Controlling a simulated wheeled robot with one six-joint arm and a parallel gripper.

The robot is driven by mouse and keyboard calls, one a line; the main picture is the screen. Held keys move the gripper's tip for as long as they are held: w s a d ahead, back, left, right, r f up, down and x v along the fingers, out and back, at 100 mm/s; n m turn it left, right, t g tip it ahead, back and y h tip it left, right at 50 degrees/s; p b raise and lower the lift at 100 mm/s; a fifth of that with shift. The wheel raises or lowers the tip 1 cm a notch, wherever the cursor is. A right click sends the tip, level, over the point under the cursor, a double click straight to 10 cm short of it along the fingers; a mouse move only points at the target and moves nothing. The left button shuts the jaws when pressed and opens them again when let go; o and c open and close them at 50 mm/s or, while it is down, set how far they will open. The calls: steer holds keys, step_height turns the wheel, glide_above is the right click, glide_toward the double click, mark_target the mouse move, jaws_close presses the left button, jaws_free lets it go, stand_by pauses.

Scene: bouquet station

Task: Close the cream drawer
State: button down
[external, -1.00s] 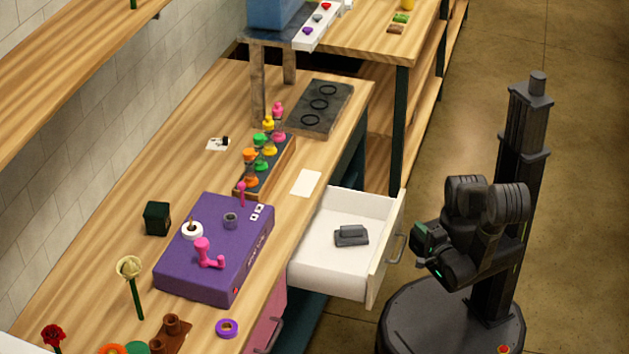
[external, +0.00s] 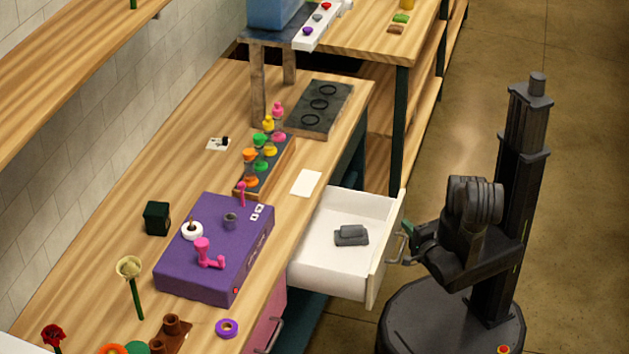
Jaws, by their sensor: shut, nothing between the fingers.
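The cream drawer (external: 375,290) stands pulled out from the workbench, with a white inside and a grey bar handle (external: 397,248) on its front. A dark grey block-like object (external: 351,235) lies inside it. My gripper (external: 408,257) is shut and empty, at the drawer's front beside the handle. The arm partly hides the fingers, and I cannot tell whether they touch the handle.
The wooden bench top (external: 185,170) carries a purple box (external: 215,250) with a pink crank, a rack of coloured bottles (external: 265,165) and a white card (external: 306,183). A pink drawer (external: 268,318) sits below the bench edge. Open floor lies to the right.

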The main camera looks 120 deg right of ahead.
steer(key=shift+d, duration=0.1)
steer(key=w+d+p, duration=0.5)
steer(key=w+d, duration=1)
steer(key=shift+w+d, duration=0.55)
steer(key=shift+w, duration=0.05)
steer(key=shift+w+r, duration=0.1)
steer(key=shift+w, duration=0.05)
steer(key=shift+p, duration=0.3)
steer(key=shift+w+r, duration=0.1)
